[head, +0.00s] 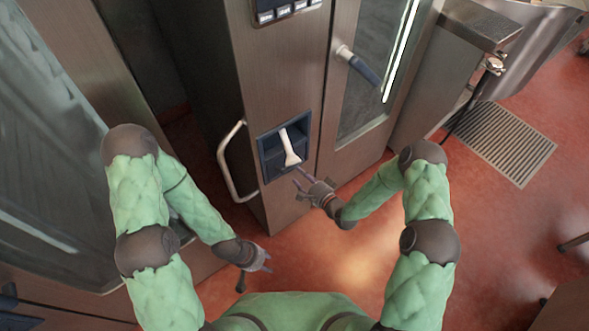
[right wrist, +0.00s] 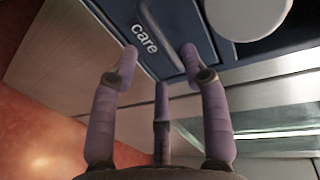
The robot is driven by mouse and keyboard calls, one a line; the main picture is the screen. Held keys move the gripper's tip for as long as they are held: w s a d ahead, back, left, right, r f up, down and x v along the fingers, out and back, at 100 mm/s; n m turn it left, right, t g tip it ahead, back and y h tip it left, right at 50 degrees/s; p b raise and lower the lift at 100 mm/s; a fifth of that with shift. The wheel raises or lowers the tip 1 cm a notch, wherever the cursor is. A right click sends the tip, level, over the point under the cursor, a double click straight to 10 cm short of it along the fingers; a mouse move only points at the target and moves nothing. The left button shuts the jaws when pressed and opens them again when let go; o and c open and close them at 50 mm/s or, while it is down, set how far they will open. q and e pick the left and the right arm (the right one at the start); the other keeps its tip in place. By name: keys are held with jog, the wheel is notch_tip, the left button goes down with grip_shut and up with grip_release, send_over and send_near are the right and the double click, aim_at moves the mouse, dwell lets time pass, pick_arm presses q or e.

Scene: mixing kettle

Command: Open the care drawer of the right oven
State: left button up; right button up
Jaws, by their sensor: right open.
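The dark blue care drawer front (right wrist: 150,42), marked "care", is at the top of the right wrist view. It belongs to the tall steel oven (head: 281,80), under a dark blue recess (head: 270,157) holding a white hand shower (head: 290,148). The drawer looks shut, though its lower edge is partly hidden by my fingers. My right gripper (head: 303,178) is open and empty, its fingertips close to the drawer; I cannot tell whether they touch. It shows in the right wrist view (right wrist: 160,70). My left gripper (head: 262,264) is low and away from the oven; its finger gap is unclear.
A curved steel bar handle (head: 233,162) sticks out left of the recess. The oven door's dark blue handle (head: 364,70) juts out at the upper right. A floor grate (head: 505,142) lies right. The red floor (head: 350,250) before the oven is clear.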

jog(key=b+x, duration=0.1)
jog(key=x, duration=0.5)
jog(key=shift+b, duration=0.35)
grip_shut()
